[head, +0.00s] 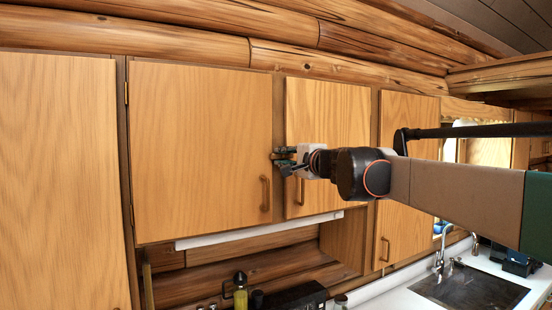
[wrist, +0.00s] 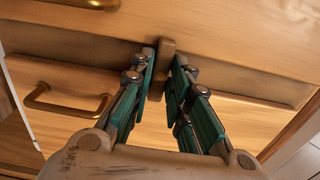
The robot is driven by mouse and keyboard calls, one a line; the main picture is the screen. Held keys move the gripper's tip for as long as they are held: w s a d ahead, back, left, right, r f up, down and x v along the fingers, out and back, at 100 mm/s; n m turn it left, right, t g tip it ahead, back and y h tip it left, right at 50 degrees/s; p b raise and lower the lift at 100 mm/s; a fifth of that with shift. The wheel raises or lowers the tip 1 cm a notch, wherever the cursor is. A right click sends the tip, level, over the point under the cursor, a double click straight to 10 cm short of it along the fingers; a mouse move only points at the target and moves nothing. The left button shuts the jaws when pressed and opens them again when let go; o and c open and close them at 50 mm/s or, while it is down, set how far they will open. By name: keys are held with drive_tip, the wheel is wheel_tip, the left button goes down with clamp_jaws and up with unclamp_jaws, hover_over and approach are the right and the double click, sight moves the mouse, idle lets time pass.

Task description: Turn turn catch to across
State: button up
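The turn catch (wrist: 157,86) is a small brown wooden bar on the strip between two cabinet doors. In the wrist view it lies crosswise to that strip, with its ends at about the two door edges. My gripper (wrist: 165,66) has its green fingers on either side of the catch. They stand apart, with narrow gaps visible beside the bar; contact cannot be made out. In the head view my gripper (head: 280,159) is at the strip between the two middle doors and hides the catch there.
The left door (head: 195,130) and right door (head: 330,110) have handles near their lower corners. The left door's handle (head: 265,192) is close below my gripper. Bottles stand on the counter below, and a sink (head: 470,292) is at lower right.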

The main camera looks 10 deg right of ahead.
drive_tip(key=shift+o, duration=1.1)
drive_tip(key=shift+s, duration=0.1)
drive_tip(key=v, duration=0.7)
drive_tip(key=shift+s, duration=0.1)
drive_tip(key=s+a+f+n+g+b, duration=0.25)
drive_tip(key=s+f+b, duration=0.25)
drive_tip(key=f, duration=0.5)
drive_tip(key=s+a+f+n+g+b, duration=0.1)
drive_tip(key=s+a+f+n+b, duration=0.3)
drive_tip(key=f, duration=0.6)
drive_tip(key=s+a+f+n+g+b, duration=0.1)
drive_tip(key=s+f+n+g+b, duration=0.1)
drive_tip(key=s+f+b, duration=0.55)
drive_tip(key=s+d+f+n+g+h+b, duration=0.1)
drive_tip(key=s+f+b, duration=0.3)
drive_tip(key=f, duration=1)
drive_tip(key=s+d+f+n+g+h+b, duration=0.2)
drive_tip(key=s+f, duration=0.7)
drive_tip(key=f, duration=0.5)
drive_tip(key=s+d+f+n+g+h+b, duration=0.1)
drive_tip(key=s+f+b, duration=0.5)
drive_tip(key=f, duration=0.8)
drive_tip(key=d+n+h+b, duration=0.1)
drive_tip(key=d+n+b, duration=0.1)
drive_tip(key=d, duration=0.1)
drive_tip(key=shift+d+f+h, duration=0.2)
drive_tip(key=shift+d+h, duration=0.1)
drive_tip(key=shift+h, duration=0.1)
drive_tip(key=shift+s, duration=0.15)
